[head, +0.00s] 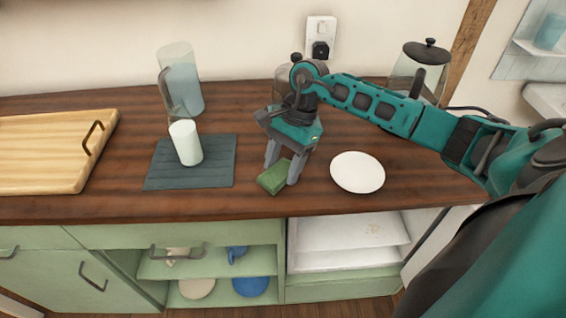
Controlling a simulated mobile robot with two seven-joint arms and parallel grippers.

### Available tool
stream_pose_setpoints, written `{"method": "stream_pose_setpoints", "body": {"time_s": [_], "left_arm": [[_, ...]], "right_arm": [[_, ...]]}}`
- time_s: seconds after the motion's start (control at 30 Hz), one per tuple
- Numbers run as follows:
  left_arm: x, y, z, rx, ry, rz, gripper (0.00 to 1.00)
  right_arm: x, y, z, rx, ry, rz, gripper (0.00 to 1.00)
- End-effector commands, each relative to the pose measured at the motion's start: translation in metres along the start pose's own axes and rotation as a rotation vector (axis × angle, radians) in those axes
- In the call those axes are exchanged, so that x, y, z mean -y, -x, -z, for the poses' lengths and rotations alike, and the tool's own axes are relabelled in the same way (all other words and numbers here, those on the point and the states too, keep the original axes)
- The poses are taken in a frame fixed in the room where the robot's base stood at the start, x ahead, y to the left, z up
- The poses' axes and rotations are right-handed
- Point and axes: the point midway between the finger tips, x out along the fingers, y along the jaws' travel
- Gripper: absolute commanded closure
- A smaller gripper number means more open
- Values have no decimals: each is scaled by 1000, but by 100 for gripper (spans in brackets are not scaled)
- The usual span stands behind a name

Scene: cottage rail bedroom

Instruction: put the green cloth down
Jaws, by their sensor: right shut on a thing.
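The green cloth (273,177) is a small folded block low over the dark wooden counter, near its front edge. My right gripper (281,174) points down with its grey fingers shut on the cloth. I cannot tell whether the cloth touches the counter. My left gripper does not show in the head view.
A white plate (357,172) lies just right of the cloth. A dark mat (217,170) with a white cup (186,143) is to the left, a glass pitcher (181,80) behind it. A wooden tray (50,150) sits far left. A lidded jar (424,65) stands back right.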

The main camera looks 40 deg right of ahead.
Motion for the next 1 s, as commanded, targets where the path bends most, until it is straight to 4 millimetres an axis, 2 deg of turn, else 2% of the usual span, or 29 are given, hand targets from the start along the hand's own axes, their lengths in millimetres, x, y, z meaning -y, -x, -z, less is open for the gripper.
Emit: {"method": "stream_pose_setpoints", "body": {"time_s": [0.23,0.27,0.5,0.87,1.0], "left_arm": [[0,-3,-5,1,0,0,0],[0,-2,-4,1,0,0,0],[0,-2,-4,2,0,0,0],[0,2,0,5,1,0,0],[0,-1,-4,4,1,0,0]], "right_arm": [[0,-4,2,0,1,0,78],[0,-3,1,0,0,0,42],[0,-2,1,0,0,0,19],[0,3,-2,0,0,0,18],[1,25,1,-4,1,4,18]]}}
